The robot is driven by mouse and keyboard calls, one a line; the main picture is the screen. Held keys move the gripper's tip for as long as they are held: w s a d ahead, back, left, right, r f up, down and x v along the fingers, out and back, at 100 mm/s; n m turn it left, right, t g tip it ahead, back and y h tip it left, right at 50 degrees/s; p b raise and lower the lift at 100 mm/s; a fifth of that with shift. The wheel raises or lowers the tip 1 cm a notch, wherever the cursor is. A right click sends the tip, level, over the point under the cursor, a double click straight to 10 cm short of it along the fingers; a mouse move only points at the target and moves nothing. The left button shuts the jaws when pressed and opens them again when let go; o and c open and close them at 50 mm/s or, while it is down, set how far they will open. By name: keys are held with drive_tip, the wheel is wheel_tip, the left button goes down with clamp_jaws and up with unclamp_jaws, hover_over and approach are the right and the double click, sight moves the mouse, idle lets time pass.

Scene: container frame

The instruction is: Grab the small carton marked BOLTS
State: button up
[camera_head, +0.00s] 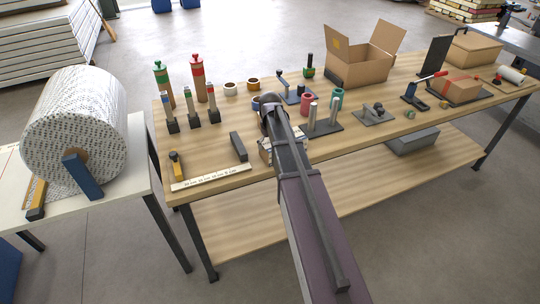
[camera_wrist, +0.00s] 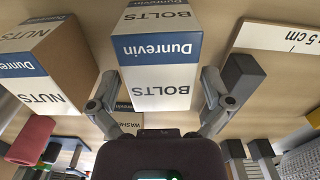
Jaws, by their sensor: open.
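The BOLTS carton (camera_wrist: 160,62), white with a blue Dunrevin band, stands at the upper middle of the wrist view, its lettering upside down. My gripper (camera_wrist: 160,92) is open, with one finger on each side of the carton in the picture. Gaps show between both fingers and the carton; I cannot tell how far the fingertips reach along it. In the head view my gripper (camera_head: 272,108) is over the workbench, and my arm hides most of the cartons below it, so their labels cannot be read there.
A NUTS carton (camera_wrist: 45,65) stands left of the BOLTS carton in the wrist view. A WASHERS carton (camera_wrist: 126,118) is partly hidden by my gripper. A dark grey block (camera_wrist: 240,78) is close to the right finger. A ruler (camera_head: 211,177) lies along the workbench's front edge.

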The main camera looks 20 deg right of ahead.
drive_tip(key=shift+f+b, duration=0.9)
drive_tip(key=shift+f, duration=0.35)
drive_tip(key=c, duration=1.1)
drive_tip(key=shift+r, duration=0.15)
wheel_tip(320, 180, up, 3)
drive_tip(key=p, duration=0.3)
drive_tip(key=shift+r+p, duration=0.15)
drive_tip(key=shift+p, duration=0.15)
drive_tip(key=s+a, duration=0.1)
drive_tip(key=s, duration=0.7)
drive_tip(key=s+a+r+p, duration=0.1)
drive_tip(key=s, duration=0.6)
drive_tip(key=shift+s+a+r, duration=0.25)
drive_tip(key=shift+s+a, duration=0.05)
drive_tip(key=shift+s, duration=0.1)
